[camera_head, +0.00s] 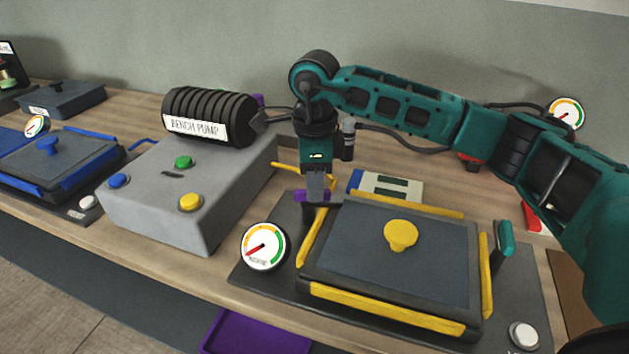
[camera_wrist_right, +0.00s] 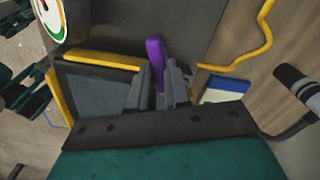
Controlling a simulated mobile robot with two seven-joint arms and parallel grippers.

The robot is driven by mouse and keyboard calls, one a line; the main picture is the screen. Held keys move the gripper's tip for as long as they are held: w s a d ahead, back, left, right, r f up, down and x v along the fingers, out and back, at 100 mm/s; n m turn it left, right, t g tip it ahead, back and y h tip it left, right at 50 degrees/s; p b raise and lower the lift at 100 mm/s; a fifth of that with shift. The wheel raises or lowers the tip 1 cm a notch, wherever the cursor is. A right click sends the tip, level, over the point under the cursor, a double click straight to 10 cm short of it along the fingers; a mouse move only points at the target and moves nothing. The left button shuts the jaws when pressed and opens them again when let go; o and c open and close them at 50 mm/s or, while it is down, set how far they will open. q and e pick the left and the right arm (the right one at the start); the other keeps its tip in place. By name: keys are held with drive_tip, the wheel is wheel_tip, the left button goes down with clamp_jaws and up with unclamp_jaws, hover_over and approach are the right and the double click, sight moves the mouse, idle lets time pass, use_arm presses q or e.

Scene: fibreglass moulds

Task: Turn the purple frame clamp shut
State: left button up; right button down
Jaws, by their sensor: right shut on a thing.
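The purple frame clamp (camera_head: 303,197) is at the back left corner of the yellow-edged mould (camera_head: 365,255). My right gripper (camera_head: 317,192) reaches down on it and hides much of it. In the right wrist view the clamp's purple handle (camera_wrist_right: 155,52) stands between the two grey fingers of the right gripper (camera_wrist_right: 158,80), which are shut on it. The clamp's pivot is hidden. My left gripper does not show in the head view.
A gauge (camera_head: 263,246) stands left of the mould and a teal handle (camera_head: 505,238) at its right. A grey box (camera_head: 190,205) with buttons and the bench pump (camera_head: 210,116) are to the left. A purple tray (camera_head: 255,335) lies below the bench edge.

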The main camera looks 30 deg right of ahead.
drive_tip(key=m, duration=0.2)
drive_tip(key=shift+s+m, duration=0.1)
drive_tip(key=shift+m, duration=0.2)
drive_tip(key=shift+a+m, duration=0.1)
drive_tip(key=shift+m, duration=0.2)
drive_tip(key=c, duration=1.1)
unclamp_jaws()
drive_tip(key=shift+r, duration=0.1)
wheel_tip(320, 180, up, 13)
drive_tip(key=shift+f+p, duration=0.1)
drive_tip(key=shift+p, duration=0.25)
drive_tip(key=shift+s, duration=0.15)
